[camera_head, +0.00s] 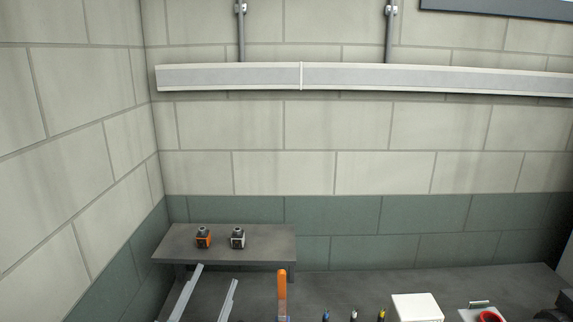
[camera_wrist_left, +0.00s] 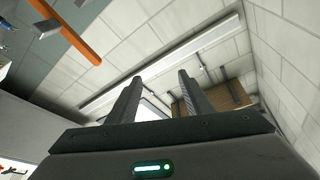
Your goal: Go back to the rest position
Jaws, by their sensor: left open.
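The two fingers of my left gripper (camera_head: 217,274) show as pale grey bars at the bottom left of the head view, in front of the raised shelf. They stand apart with nothing between them. In the left wrist view the gripper (camera_wrist_left: 160,75) is also open and empty, with its fingers against the wall behind. A small orange and black part (camera_head: 203,239) and a small grey and black part (camera_head: 238,239) stand on the shelf (camera_head: 272,242), beyond the fingers. My right gripper is not in view.
An upright orange bar (camera_head: 282,291) stands right of the fingers; an orange bar (camera_wrist_left: 65,32) shows in the wrist view. Several small tools, a white box (camera_head: 417,307) and a red round item (camera_head: 490,317) are along the bench (camera_head: 345,287). Walls close the left and back.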

